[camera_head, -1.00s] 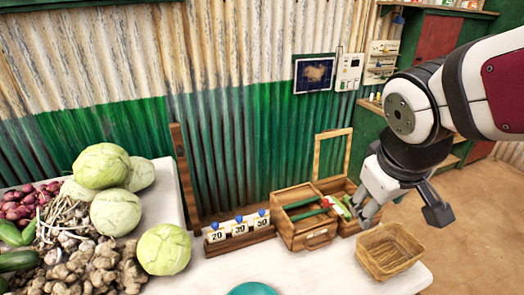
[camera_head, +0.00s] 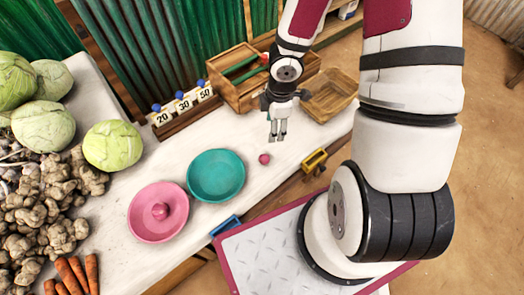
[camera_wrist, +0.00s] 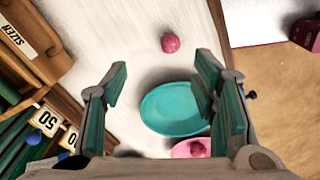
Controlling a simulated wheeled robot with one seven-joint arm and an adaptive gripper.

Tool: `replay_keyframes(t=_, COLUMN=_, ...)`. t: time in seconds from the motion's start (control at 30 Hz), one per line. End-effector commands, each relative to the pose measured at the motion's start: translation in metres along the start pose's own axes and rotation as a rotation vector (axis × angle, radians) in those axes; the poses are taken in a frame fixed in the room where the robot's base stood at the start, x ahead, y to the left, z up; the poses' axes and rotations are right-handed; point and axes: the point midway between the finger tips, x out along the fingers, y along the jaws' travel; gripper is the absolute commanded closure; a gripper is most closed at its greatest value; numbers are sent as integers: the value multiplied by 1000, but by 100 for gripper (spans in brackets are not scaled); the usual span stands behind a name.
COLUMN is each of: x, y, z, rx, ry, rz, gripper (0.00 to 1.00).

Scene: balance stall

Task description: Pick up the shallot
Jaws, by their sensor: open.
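A small round pink-red shallot (camera_head: 264,158) lies alone on the white table, right of the teal dish (camera_head: 216,198). It also shows in the wrist view (camera_wrist: 171,43), at the top middle, beyond the fingertips. A similar pink-red round thing (camera_head: 160,211) sits in the pink dish (camera_head: 142,232); it is partly cut off in the wrist view. My gripper (camera_head: 277,136) is above the table, behind the shallot in the head view, pointing down. In the wrist view its fingers (camera_wrist: 160,82) are apart with nothing between them, and the shallot is not between them.
Cabbages (camera_head: 112,145), ginger and carrots (camera_head: 72,274) fill the left. The table around the shallot is clear.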

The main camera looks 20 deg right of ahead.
Motion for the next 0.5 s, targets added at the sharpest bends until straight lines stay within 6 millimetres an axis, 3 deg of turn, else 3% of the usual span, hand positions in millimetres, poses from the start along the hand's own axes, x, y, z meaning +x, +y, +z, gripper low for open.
replay_keyframes(t=0.1, x=16, y=-10, z=-9, rx=-45, ry=46, rz=-33, gripper=47)
replay_keyframes(t=0.5, x=38, y=-16, z=-14, rx=-68, ry=59, rz=-57, gripper=47)
